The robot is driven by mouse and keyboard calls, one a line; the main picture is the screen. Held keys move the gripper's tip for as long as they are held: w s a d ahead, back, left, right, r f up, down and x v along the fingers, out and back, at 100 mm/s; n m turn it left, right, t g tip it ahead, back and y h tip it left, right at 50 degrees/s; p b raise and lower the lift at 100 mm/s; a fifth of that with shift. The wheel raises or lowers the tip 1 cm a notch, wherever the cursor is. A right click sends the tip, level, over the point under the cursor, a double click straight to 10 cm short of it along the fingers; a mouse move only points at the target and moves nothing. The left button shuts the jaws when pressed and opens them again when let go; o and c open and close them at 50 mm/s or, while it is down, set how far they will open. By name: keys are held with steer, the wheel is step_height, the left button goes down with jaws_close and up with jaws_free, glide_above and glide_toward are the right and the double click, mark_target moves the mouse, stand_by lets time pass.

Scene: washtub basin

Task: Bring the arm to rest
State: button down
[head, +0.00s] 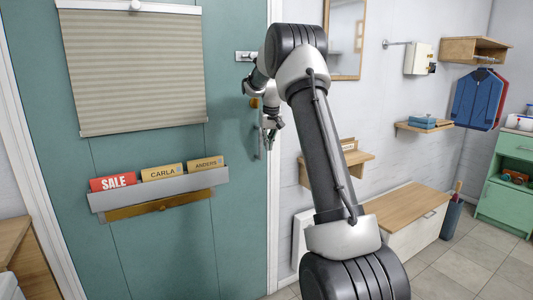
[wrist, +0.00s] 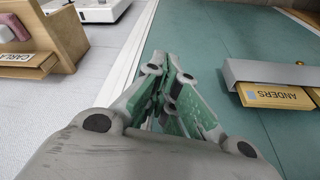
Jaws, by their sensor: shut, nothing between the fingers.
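My gripper (head: 270,128) is at the end of my raised arm, in front of the right side of a teal door (head: 150,230) in the head view. In the wrist view my gripper (wrist: 172,65) has its fingers together, with nothing between them. It points along the door's face near the white door frame. Part of the door handle side is hidden behind my arm.
A grey holder (head: 160,193) on the door carries cards reading SALE, CARLA and ANDERS. A blind (head: 135,70) hangs above it. To the right are a small wooden shelf (head: 350,163), a bench (head: 405,208), hanging clothes (head: 475,98) and a green cabinet (head: 508,185). Tiled floor (head: 450,270) is open at lower right.

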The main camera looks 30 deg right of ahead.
steer(key=s+a+r+n, duration=0.1)
steer(key=s+a, duration=0.5)
steer(key=s, duration=0.9)
steer(key=s+a+r+n+t, duration=0.1)
steer(key=s+a, duration=0.5)
steer(key=s, duration=0.9)
steer(key=s+a+r+n+y, duration=0.1)
steer(key=s+a+r, duration=0.2)
steer(key=s+a, duration=0.4)
steer(key=s, duration=0.7)
steer(key=shift+s+r, duration=0.15)
steer(key=shift+s, duration=0.25)
steer(key=shift+a, duration=0.15)
